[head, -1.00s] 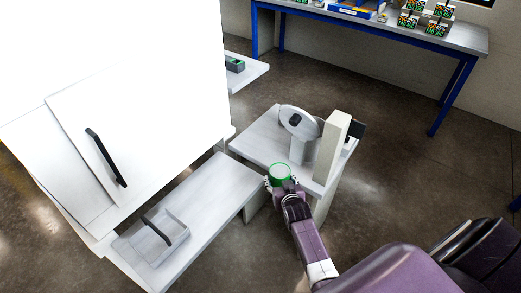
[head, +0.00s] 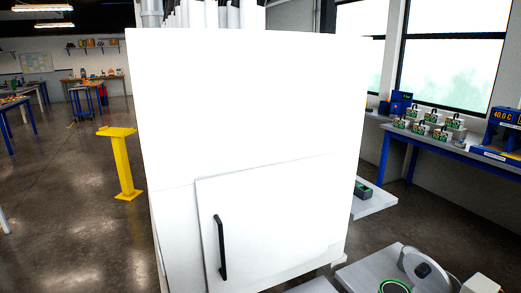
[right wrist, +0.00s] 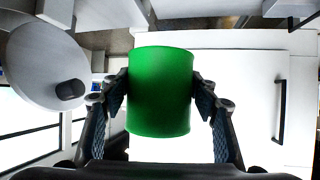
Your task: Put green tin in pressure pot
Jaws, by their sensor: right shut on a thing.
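The green tin (right wrist: 160,95) is gripped between the two fingers of my right gripper (right wrist: 160,88) in the right wrist view. A pale round disc with a dark knob (head: 424,268) stands at the lower right; the disc also fills the left of the wrist view (right wrist: 38,62). I cannot tell whether it is the pressure pot's lid; no pot body is clear. My left gripper is not in view.
A large white cabinet (head: 250,110) with a black door handle (head: 221,247) fills the middle. A low grey table (head: 365,268) is at lower right. A blue-legged bench (head: 470,152) stands behind, and a yellow post (head: 124,165) is at left over open floor.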

